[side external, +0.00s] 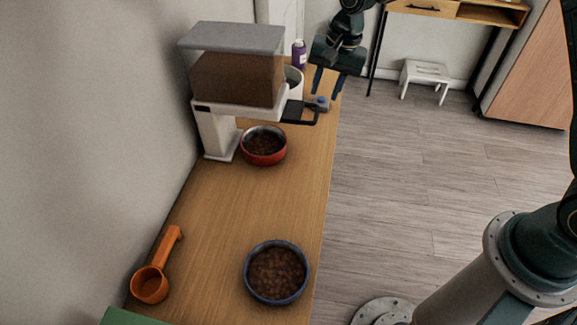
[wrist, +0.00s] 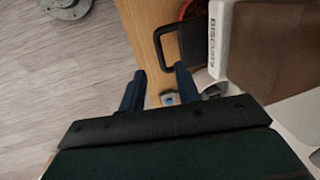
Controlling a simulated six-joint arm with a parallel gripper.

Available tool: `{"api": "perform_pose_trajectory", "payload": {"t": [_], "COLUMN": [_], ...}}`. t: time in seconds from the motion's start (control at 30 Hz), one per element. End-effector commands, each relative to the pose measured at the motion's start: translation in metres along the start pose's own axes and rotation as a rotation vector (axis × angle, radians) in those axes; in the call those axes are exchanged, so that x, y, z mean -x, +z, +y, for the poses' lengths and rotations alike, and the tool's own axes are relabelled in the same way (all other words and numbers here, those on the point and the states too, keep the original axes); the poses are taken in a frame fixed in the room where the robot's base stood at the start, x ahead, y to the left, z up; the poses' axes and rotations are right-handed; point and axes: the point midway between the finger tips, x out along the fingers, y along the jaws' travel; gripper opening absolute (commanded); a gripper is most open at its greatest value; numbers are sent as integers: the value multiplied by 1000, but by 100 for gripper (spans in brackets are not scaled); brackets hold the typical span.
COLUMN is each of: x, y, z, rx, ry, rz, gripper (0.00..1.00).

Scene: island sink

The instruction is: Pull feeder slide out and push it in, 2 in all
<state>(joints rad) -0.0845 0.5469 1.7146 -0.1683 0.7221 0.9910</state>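The feeder (side external: 237,70) stands against the wall, a white body with a grey lid and a hopper of brown kibble. Its dark slide (side external: 299,112) sticks out on the right side, ending in a black loop handle; how far out it is I cannot tell. The handle (wrist: 157,45) also shows in the wrist view, beside the white feeder front. My gripper (side external: 328,84) is open and empty, behind and above the handle, apart from it. In the wrist view both fingers of my gripper (wrist: 160,82) are spread with nothing between them.
A red bowl (side external: 246,151) with kibble stands under the feeder. A blue bowl (side external: 249,287) and an orange scoop (side external: 150,286) are nearer. A purple bottle (side external: 299,54), a white canister (side external: 294,81) and a small blue-grey object (side external: 319,103) are near the slide. The mid-counter (side external: 225,215) is clear.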

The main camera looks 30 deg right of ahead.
Motion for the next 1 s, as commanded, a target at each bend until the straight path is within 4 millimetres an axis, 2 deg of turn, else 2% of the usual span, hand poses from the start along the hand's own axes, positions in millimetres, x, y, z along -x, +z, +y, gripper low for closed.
{"api": "perform_pose_trajectory", "payload": {"t": [0.2, 0.4, 0.6, 1.0], "x": [40, 65, 77, 78], "y": [0, -1, 0, 0], "z": [-1, -1, 0, 0], "rx": [0, -1, 0, 0], "ry": [-4, -3, -1, -1], "rz": [2, 2, 0, 0], "gripper": [33, 33, 33, 33]}}
